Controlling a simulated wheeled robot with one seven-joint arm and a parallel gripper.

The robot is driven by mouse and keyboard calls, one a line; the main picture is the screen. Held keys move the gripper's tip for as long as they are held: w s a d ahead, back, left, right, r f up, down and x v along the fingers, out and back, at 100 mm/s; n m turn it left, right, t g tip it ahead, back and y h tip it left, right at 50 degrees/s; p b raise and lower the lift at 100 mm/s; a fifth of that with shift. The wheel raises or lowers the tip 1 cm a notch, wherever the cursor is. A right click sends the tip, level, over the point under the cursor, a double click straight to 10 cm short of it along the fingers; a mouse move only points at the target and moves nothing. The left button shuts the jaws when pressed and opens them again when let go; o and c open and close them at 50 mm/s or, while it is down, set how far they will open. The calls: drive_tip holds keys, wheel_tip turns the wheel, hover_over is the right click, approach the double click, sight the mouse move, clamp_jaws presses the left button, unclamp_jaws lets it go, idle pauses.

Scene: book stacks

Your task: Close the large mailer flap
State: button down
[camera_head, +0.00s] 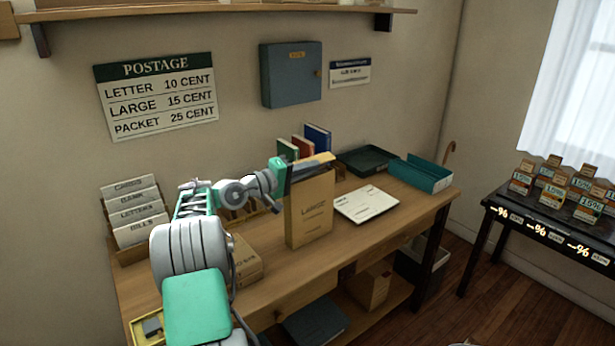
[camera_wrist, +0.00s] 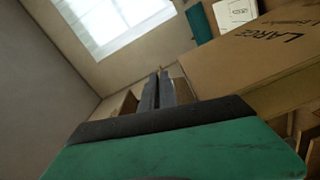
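The large mailer (camera_head: 309,217) is a tan, upright packet marked LARGE, standing on the desk. Its flap (camera_head: 318,160) shows as a lighter tan strip at the top, sloping up to the right and not lying flat against the front. My gripper (camera_head: 318,170) is at the mailer's top edge, beside the flap; contact cannot be told. In the wrist view the two dark fingers (camera_wrist: 157,90) lie side by side with almost no gap and nothing seen between them. The mailer (camera_wrist: 250,55) fills the right of that view, with tan surfaces behind the fingers.
A white paper (camera_head: 367,204) lies right of the mailer on the wooden desk (camera_head: 290,258). A teal tray (camera_head: 420,174) and dark green tray (camera_head: 364,160) sit farther right. Books (camera_head: 317,137) stand behind. A card sorter (camera_head: 135,214) and brown box (camera_head: 246,258) are left.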

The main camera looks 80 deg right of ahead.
drive_tip(key=m+b, duration=0.1)
drive_tip(key=f+m+b, duration=0.1)
drive_tip(key=b, duration=0.1)
drive_tip(key=m+b, duration=0.1)
drive_tip(key=m, duration=0.1)
drive_tip(key=shift+s+a+f+b, duration=0.3)
drive_tip(key=shift+s+f, duration=0.1)
drive_tip(key=shift+r, duration=0.1)
drive_tip(key=c, duration=1.6)
unclamp_jaws()
drive_tip(key=shift+c, duration=0.2)
